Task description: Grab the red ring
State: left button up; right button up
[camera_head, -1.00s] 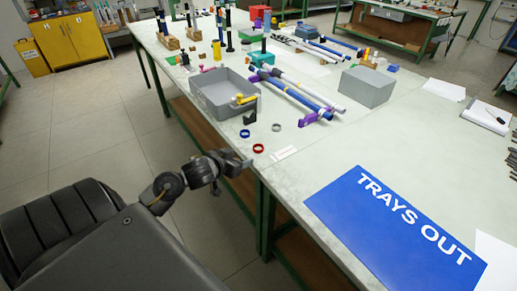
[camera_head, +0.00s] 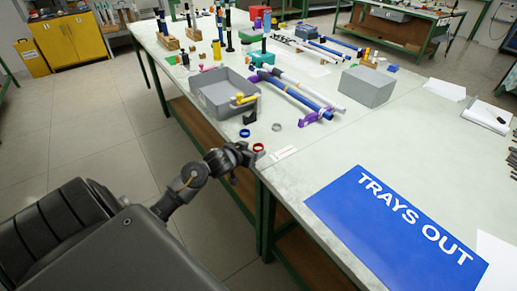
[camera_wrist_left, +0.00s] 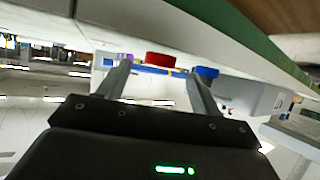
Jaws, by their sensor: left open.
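The red ring (camera_head: 258,147) lies on the pale table near its left edge. A blue ring (camera_head: 245,133) lies just beyond it. My left gripper (camera_head: 250,153) is at the table edge, right beside the red ring, at about table height. In the left wrist view, its two fingers (camera_wrist_left: 158,78) are apart with nothing between them. There the red ring (camera_wrist_left: 160,60) appears ahead, between the fingertips, and the blue ring (camera_wrist_left: 206,71) appears by the right fingertip. I cannot tell whether a finger touches the red ring. My right gripper is not in view.
A grey ring (camera_head: 277,127) and a white label strip (camera_head: 284,152) lie near the red ring. A grey tray (camera_head: 204,99), a grey box (camera_head: 366,87) and rods on purple holders (camera_head: 318,117) stand farther back. A blue "TRAYS OUT" sign (camera_head: 340,215) covers the near table.

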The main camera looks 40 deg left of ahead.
pick_arm(q)
jog(key=shift+x, duration=1.15)
jog(key=shift+s, duration=0.1)
jog(key=c, duration=1.1)
jog(key=shift+o, duration=0.2)
jog(key=shift+r, duration=0.1)
